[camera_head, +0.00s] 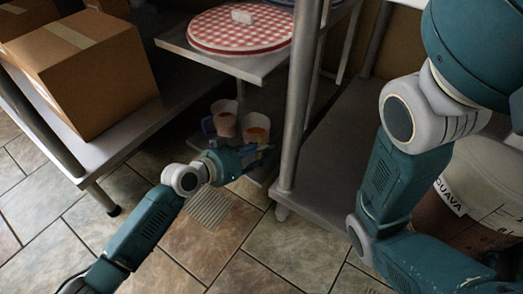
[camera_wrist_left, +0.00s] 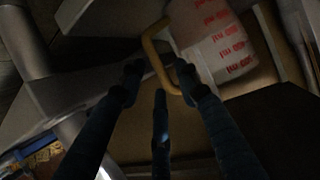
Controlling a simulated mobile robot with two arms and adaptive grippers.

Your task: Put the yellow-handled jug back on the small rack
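In the left wrist view, the jug (camera_wrist_left: 212,38), whitish with red print, has a yellow handle (camera_wrist_left: 150,46) that reaches in among my left gripper's fingers (camera_wrist_left: 160,78). The fingers are spread with gaps between them, and the right one is close to or touching the handle. In the head view, my left gripper (camera_head: 254,158) is low beside two jugs, one pinkish (camera_head: 225,122) and one with orange contents (camera_head: 256,130). I cannot tell there which handle is yellow. The small rack (camera_head: 222,60) stands around them. My right gripper is out of frame.
A rack post (camera_head: 296,95) stands just right of my left gripper. A cardboard box (camera_head: 90,75) sits on a shelf at left. A bucket labelled GUAVA (camera_head: 480,180) is at right. The tiled floor in front is clear.

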